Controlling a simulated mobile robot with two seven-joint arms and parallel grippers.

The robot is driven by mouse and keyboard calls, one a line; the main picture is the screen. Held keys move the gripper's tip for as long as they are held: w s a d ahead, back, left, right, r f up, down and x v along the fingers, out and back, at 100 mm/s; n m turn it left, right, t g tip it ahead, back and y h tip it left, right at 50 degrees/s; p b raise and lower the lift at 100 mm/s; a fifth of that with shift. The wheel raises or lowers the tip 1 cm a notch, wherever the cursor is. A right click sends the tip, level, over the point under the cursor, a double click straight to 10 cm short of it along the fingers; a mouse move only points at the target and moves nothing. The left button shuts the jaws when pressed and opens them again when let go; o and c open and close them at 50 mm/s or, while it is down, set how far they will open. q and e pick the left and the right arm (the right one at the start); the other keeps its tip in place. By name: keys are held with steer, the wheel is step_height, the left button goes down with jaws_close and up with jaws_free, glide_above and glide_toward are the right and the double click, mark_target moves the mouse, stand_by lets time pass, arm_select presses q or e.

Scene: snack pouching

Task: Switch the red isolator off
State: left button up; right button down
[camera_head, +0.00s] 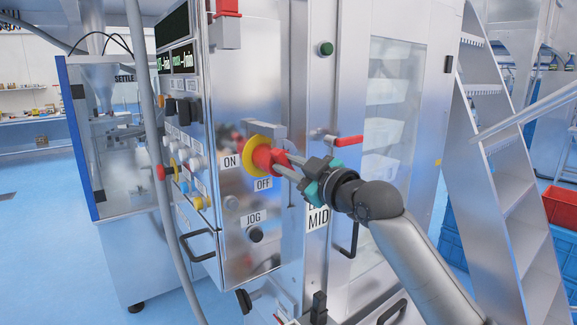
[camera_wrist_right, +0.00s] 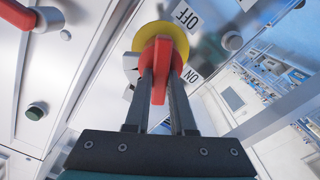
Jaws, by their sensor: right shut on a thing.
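The red isolator handle (camera_head: 263,158) sits on a round yellow disc (camera_head: 250,144) on the steel machine front. An ON label (camera_head: 231,161) is to its left and an OFF label (camera_head: 263,184) below it. My right gripper (camera_head: 282,163) is shut on the red handle, reaching in from the right. In the right wrist view the two fingers (camera_wrist_right: 161,80) lie on either side of the red handle (camera_wrist_right: 161,60), in front of the yellow disc (camera_wrist_right: 178,37). The fingers partly cover the handle in the head view. My left gripper is not in view.
A red lever (camera_head: 349,141) sticks out just right of my gripper, with a green button (camera_head: 326,48) above. A JOG knob (camera_head: 255,234) is below. A grey hose (camera_head: 152,150) hangs at the left. Metal stairs (camera_head: 510,190) and blue crates stand right.

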steer(key=m+p, duration=0.2)
steer(key=p, duration=0.1)
steer(key=shift+d+r+m, duration=0.1)
steer(key=shift+m, duration=0.2)
steer(key=m+p, duration=0.2)
steer(key=shift+w+m+p, duration=0.1)
steer(key=shift+m+p, duration=0.65)
steer(key=shift+m, duration=0.25)
steer(key=c, duration=0.8)
jaws_free()
steer(key=shift+o, duration=0.2)
steer(key=shift+d, duration=0.15)
